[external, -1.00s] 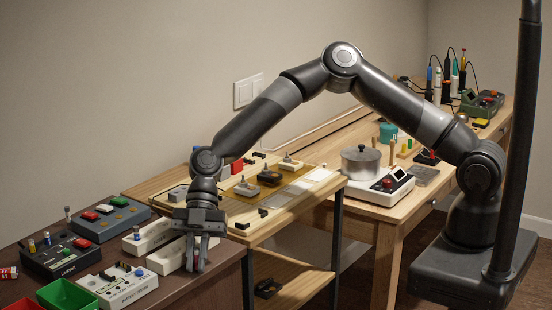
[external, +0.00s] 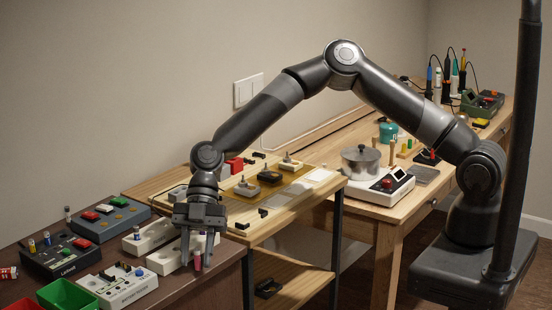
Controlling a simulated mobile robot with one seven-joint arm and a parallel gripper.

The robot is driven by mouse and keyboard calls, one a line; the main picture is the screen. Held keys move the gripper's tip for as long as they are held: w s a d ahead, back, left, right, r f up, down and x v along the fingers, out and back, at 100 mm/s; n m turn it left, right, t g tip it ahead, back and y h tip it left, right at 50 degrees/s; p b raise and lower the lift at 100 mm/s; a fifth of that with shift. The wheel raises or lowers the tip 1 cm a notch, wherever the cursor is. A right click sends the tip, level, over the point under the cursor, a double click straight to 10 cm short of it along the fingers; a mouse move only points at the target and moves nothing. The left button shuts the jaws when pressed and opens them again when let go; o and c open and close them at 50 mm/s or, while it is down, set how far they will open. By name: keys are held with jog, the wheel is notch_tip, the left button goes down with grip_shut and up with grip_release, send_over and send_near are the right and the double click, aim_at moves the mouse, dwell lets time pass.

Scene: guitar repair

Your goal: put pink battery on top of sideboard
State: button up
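The pink battery (external: 197,263) appears to stand upright on the dark brown sideboard (external: 205,288), close to its right end. My gripper (external: 197,258) points straight down over it. Its two fingers are spread, one on each side of the battery, with what looks like a small gap to it. The battery's upper part lies between the fingers, and its exact contact with the sideboard is too small to see clearly.
White battery holders (external: 165,259) stand just behind and left of my gripper. A white tester (external: 118,285), a green bin (external: 68,295) and a dark box (external: 62,257) crowd the left. A wooden shelf table (external: 250,236) adjoins at the right. The sideboard's front right is bare.

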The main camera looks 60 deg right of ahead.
jog(key=v, duration=1.1)
jog(key=s+d+r+m+t+h, duration=0.2)
jog(key=d+r+m, duration=0.15)
jog(key=d, duration=0.65)
jog(key=s+d+r+m+t+h, duration=0.25)
jog(key=d+m, duration=0.25)
jog(key=d, duration=0.5)
jog(key=s+d+r+m+t+h, duration=0.2)
jog(key=d+r+m+h, duration=0.15)
jog(key=d, duration=0.75)
jog(key=s+d+r+m+t, duration=0.1)
jog(key=s+d+r+m, duration=0.1)
jog(key=s+d+m, duration=0.4)
jog(key=s+d+r+m+t, duration=0.2)
jog(key=s+d+m, duration=0.3)
jog(key=s+d, duration=0.4)
jog(key=shift+d+r+m, duration=0.3)
jog(key=shift+d+m, duration=0.1)
jog(key=shift+d, duration=0.6)
jog(key=shift+o, duration=0.3)
jog(key=shift+t, duration=0.25)
